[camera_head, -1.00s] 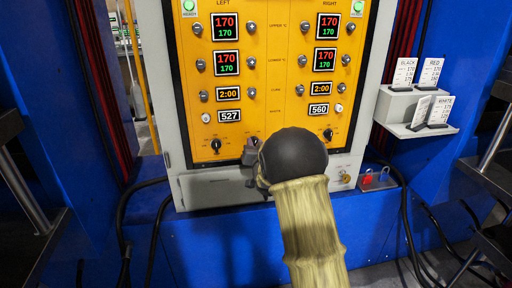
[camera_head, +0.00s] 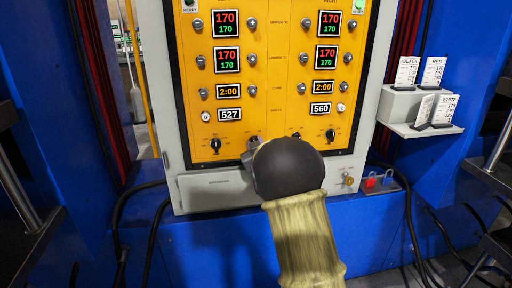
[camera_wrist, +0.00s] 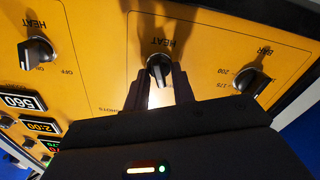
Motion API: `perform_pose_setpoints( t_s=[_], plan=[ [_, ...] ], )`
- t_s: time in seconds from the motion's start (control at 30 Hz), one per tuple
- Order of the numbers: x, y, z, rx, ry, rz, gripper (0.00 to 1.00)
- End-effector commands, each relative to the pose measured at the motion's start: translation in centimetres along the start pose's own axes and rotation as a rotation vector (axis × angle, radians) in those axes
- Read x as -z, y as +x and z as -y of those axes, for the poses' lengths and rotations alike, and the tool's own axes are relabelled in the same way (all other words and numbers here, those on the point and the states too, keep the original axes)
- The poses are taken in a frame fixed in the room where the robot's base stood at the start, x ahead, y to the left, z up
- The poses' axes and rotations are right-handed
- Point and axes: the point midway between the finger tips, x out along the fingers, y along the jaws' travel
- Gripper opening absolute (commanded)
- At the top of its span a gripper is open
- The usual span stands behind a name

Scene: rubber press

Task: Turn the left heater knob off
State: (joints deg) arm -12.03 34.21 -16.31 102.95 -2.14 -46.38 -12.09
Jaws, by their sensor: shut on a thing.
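The left heater knob (camera_wrist: 158,68) is black and sits under an upside-down HEAT label in the wrist view. My gripper (camera_wrist: 160,84) has one finger on each side of it and is shut on it. The knob's pointer direction is partly hidden by the fingers. In the head view my dark rounded wrist covers the gripper and most of this knob, at the lower middle of the yellow panel (camera_head: 276,70).
A second HEAT knob (camera_wrist: 38,50) is at the left of the wrist view, near the 560 display (camera_wrist: 22,102). A BAR knob (camera_wrist: 250,80) is at the right. In the head view a small shelf with cards (camera_head: 420,130) stands right of the panel.

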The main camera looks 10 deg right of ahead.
Motion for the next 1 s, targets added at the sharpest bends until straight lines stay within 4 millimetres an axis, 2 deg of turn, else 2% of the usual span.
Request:
perform_pose_setpoints(
  t_s=[0.4,0.43,0.47,0.8,1.0],
  plan=[
    [-0.1,0.0,0.1,0.002,-0.014,0.003,0.02],
    [-0.1,0.0,0.1,0.002,-0.014,0.003,0.27],
    [-0.1,0.0,0.1,0.002,-0.014,0.003,0.32],
    [0.0,-0.2,0.0,0.001,-0.013,0.001,0.32],
    [0.0,-1.8,0.0,0.001,-0.012,0.002,0.32]
  ],
)
